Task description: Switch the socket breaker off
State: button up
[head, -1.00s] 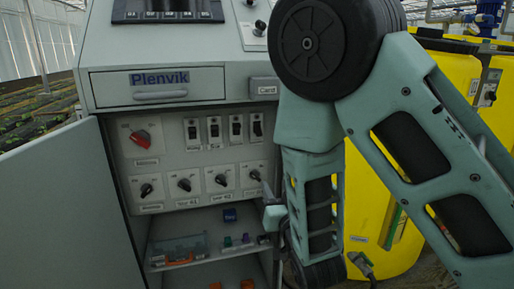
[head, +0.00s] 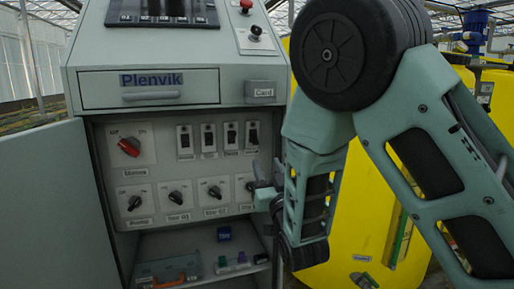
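A row of breaker switches sits in the upper right of the open cabinet's grey panel (head: 165,160). From left they are the first breaker (head: 185,140), second breaker (head: 208,138), third breaker (head: 231,135) and rightmost breaker (head: 252,133). Their labels are too small to read surely, so I cannot tell which is the socket breaker. The two left ones show paler faces than the two right ones. My gripper (head: 262,183) is just below and right of the rightmost breaker, in front of the panel's right edge. My arm partly hides it, and its opening is unclear.
A red rotary switch (head: 130,146) and a row of black knobs, including one (head: 214,191) near my gripper, share the panel. The cabinet door (head: 50,205) stands open at left. A yellow tank (head: 365,220) stands at right.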

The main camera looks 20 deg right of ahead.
aim_at(256, 143)
jog(key=x, duration=0.9)
jog(key=shift+w, duration=0.3)
grip_shut()
